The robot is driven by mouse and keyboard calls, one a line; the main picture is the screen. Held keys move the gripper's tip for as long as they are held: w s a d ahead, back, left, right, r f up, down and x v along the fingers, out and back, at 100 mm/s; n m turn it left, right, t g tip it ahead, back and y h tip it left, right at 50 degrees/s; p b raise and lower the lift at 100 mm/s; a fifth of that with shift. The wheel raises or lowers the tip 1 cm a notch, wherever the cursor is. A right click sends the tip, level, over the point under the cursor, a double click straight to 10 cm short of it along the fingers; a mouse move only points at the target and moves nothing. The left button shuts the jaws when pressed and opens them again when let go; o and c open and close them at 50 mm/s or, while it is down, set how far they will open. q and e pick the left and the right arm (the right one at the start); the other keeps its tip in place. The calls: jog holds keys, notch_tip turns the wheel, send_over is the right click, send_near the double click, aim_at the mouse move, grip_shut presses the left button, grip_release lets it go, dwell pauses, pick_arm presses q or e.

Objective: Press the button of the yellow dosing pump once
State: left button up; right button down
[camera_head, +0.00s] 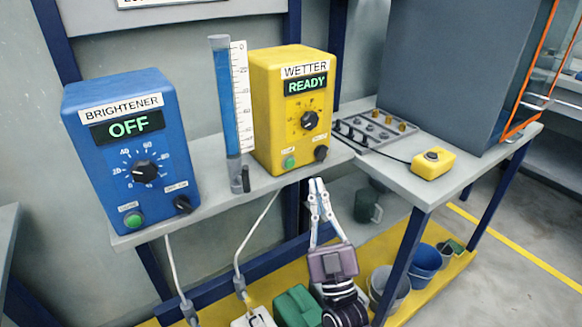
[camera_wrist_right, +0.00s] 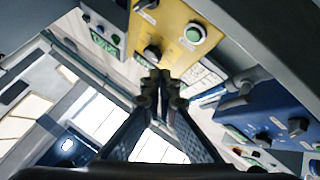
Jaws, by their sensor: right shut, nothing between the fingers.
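The yellow dosing pump (camera_head: 262,110) stands on the grey bench, labelled WETTER, with a display (camera_head: 306,85) reading READY. Its green button (camera_head: 289,162) is at the lower left of its front, with a black switch (camera_head: 321,153) to the right. The wrist view shows the yellow front (camera_wrist_right: 172,22), tilted, with the green button (camera_wrist_right: 194,34). My right gripper (camera_head: 317,182) is shut and empty, fingertips pointing up, just below and in front of the pump's lower front. In the wrist view its fingertips (camera_wrist_right: 160,80) appear close below a black knob (camera_wrist_right: 152,52). My left gripper is not in view.
A blue BRIGHTENER pump (camera_head: 130,150), display OFF, stands at left. A blue-filled tube (camera_head: 229,110) stands between the pumps. A small yellow box with a black button (camera_head: 433,164) is at the bench's right. Buckets (camera_head: 425,262) and bottles stand on the yellow shelf below.

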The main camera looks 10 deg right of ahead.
aim_at(290, 163)
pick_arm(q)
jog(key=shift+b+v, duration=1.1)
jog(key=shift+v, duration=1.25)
pick_arm(e)
jog(key=shift+w+a, duration=0.35)
jog(key=shift+w, duration=0.65)
jog(key=shift+w+a, duration=0.4)
jog(key=shift+w, duration=0.55)
jog(key=shift+w+a, duration=0.35)
jog(key=shift+w, duration=0.65)
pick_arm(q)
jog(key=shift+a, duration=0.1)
pick_arm(e)
jog(key=shift+w, duration=0.15)
jog(key=shift+w+a, duration=0.15)
jog(key=shift+w, duration=0.1)
